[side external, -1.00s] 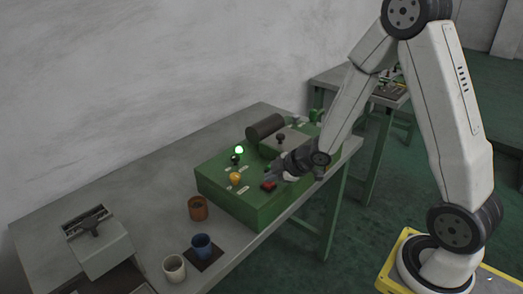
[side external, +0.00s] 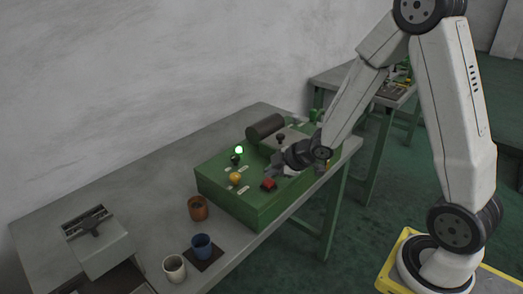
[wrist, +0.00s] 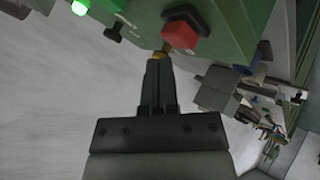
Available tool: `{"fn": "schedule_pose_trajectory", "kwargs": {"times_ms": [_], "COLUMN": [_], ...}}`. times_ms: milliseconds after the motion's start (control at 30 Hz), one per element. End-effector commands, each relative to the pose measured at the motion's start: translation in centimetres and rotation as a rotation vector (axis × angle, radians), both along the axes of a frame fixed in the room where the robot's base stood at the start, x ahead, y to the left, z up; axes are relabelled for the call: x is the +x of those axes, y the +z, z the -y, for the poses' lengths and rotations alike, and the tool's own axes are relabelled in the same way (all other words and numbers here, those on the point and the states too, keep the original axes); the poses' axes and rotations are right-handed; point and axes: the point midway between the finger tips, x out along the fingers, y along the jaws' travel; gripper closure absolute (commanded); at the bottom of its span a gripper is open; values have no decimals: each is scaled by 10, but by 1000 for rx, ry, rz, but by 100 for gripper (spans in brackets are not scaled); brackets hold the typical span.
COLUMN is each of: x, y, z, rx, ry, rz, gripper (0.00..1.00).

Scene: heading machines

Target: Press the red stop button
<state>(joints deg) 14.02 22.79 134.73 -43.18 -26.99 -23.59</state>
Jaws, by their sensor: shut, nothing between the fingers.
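The red stop button (side external: 268,184) is on top of the green control box, near its front edge. It also shows in the wrist view (wrist: 187,24) as a red block on a dark base. My gripper (side external: 271,170) is shut and empty. Its fingertips are close to the button, just above or behind it in the side view. In the wrist view the fingertips (wrist: 159,57) appear beside the red button, with a yellow knob partly behind them. A gap to the button is hard to judge.
A brown cup (side external: 198,208), a blue cup (side external: 202,246) and a pale cup (side external: 174,268) stand on the grey table left of the box.

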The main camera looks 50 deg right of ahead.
Motion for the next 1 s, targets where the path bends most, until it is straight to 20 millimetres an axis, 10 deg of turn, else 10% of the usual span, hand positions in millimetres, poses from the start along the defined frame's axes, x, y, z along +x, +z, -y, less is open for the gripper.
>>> {"fn": "schedule_pose_trajectory", "kwargs": {"times_ms": [1000], "x": [0], "y": [40], "z": [0], "rx": [1], "ry": [1], "rz": [2], "gripper": [100]}}
